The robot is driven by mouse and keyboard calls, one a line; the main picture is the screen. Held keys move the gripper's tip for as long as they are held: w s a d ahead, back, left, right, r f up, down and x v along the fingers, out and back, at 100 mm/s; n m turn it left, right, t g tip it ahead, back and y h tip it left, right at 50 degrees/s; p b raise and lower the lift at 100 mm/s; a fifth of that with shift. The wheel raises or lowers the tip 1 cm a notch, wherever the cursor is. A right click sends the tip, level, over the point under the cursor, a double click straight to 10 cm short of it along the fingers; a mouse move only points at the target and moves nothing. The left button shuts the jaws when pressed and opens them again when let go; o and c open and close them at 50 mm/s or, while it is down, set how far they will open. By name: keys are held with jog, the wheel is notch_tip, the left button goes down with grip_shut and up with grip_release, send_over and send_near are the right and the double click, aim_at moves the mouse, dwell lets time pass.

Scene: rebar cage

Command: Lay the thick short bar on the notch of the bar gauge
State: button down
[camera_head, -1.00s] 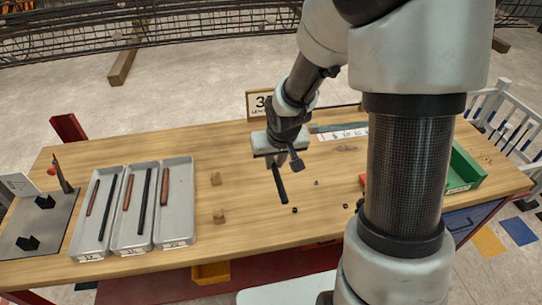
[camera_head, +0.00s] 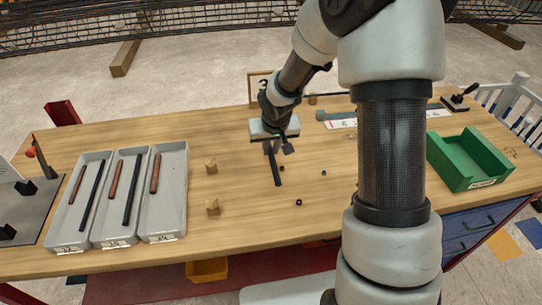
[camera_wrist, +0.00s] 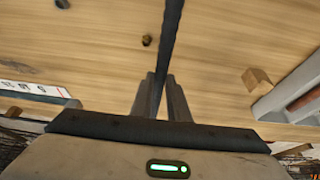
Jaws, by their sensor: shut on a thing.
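My gripper (camera_head: 269,146) is shut on a dark bar (camera_head: 275,168) and holds it above the middle of the workbench. In the wrist view the bar (camera_wrist: 172,35) runs up from between the fingers (camera_wrist: 160,95) and out of the top edge. A strip with numbered white markings (camera_head: 341,124), which looks like the bar gauge, lies at the back of the bench, right of my gripper. It also shows at the left of the wrist view (camera_wrist: 35,91). My arm hides part of it, and I cannot make out its notch.
Three grey trays (camera_head: 186,205) with reddish and dark bars stand on the left. Small wooden blocks (camera_head: 212,207) sit beside them. A green open box (camera_head: 450,165) stands at the right. A number sign (camera_head: 255,86) stands behind my gripper. Small dark rings (camera_head: 299,202) lie in front.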

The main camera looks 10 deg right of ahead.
aim_at(271, 153)
jog(key=shift+f, duration=1.4)
jog(key=shift+f+b, duration=0.1)
jog(key=shift+b, duration=0.25)
jog(key=shift+f, duration=0.15)
jog(key=c, duration=1.7)
grip_release()
